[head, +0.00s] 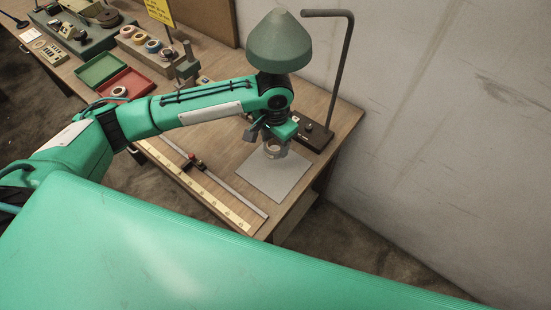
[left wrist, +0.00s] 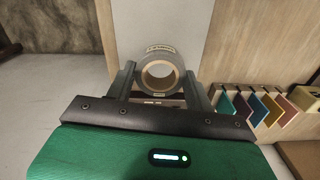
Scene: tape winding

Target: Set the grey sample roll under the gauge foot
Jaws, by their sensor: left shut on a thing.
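The grey sample roll (left wrist: 161,57), a ring with a tan core, is in my left gripper. The left wrist view shows a finger of my left gripper (left wrist: 160,76) on each side of it. In the head view my left gripper (head: 274,146) points down over the pale grey sheet (head: 270,180) near the table's right end, with the roll at its tips. I cannot tell whether the roll touches the sheet. A small grey-green upright device (head: 187,66), perhaps the gauge, stands left of my forearm; its foot is too small to make out. My right gripper is not in view.
A lamp with a green shade (head: 280,42) hangs above my left wrist; its bent post (head: 342,70) stands at the right. A yellow ruler (head: 205,192) lies along the front edge.

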